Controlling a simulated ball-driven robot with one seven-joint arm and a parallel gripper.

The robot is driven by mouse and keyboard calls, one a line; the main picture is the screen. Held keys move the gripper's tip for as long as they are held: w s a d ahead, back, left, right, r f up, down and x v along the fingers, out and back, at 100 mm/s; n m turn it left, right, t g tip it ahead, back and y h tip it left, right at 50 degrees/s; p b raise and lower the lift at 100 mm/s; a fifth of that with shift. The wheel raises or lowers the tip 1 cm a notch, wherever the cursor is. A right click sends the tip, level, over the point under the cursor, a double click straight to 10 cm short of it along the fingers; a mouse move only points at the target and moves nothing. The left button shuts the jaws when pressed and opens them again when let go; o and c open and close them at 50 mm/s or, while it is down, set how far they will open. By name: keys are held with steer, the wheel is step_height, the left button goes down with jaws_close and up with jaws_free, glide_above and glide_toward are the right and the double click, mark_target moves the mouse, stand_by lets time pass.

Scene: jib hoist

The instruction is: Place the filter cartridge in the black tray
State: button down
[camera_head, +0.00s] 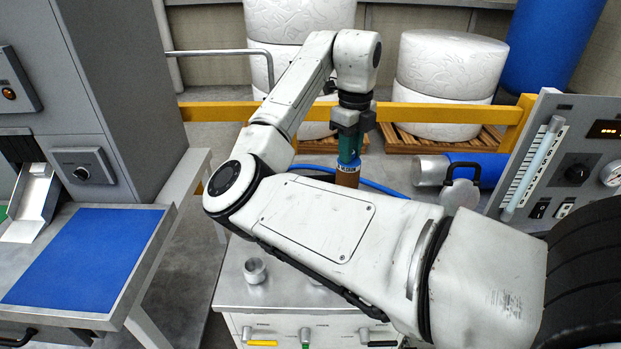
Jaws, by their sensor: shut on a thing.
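My gripper (349,132), dark and pointing down, is at the upper middle of the head view. It is shut on an upright cylinder with a green upper part and a brown lower part, which looks like the filter cartridge (348,177). The lower end of the cartridge is hidden behind my forearm, so I cannot tell whether it touches anything. I cannot make out a black tray; my arm covers much of the grey cabinet top.
A grey cabinet (232,290) with a small metal cup (255,270) stands below my arm. A blue mat (85,258) lies on the left bench. A yellow rail (215,111), a blue cylinder (475,168) and a control panel (570,155) stand behind and right.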

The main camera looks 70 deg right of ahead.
steer(key=w+d+f+p, duration=0.1)
steer(key=w+f+p, duration=0.1)
steer(key=w+f, duration=0.7)
steer(key=shift+d+f, duration=0.35)
steer(key=shift+f, duration=0.6)
steer(key=shift+f, duration=0.15)
steer(key=c, duration=0.9)
jaws_free()
steer(key=shift+c, duration=0.2)
step_height(320, 180, up, 12)
steer(key=b, duration=0.2)
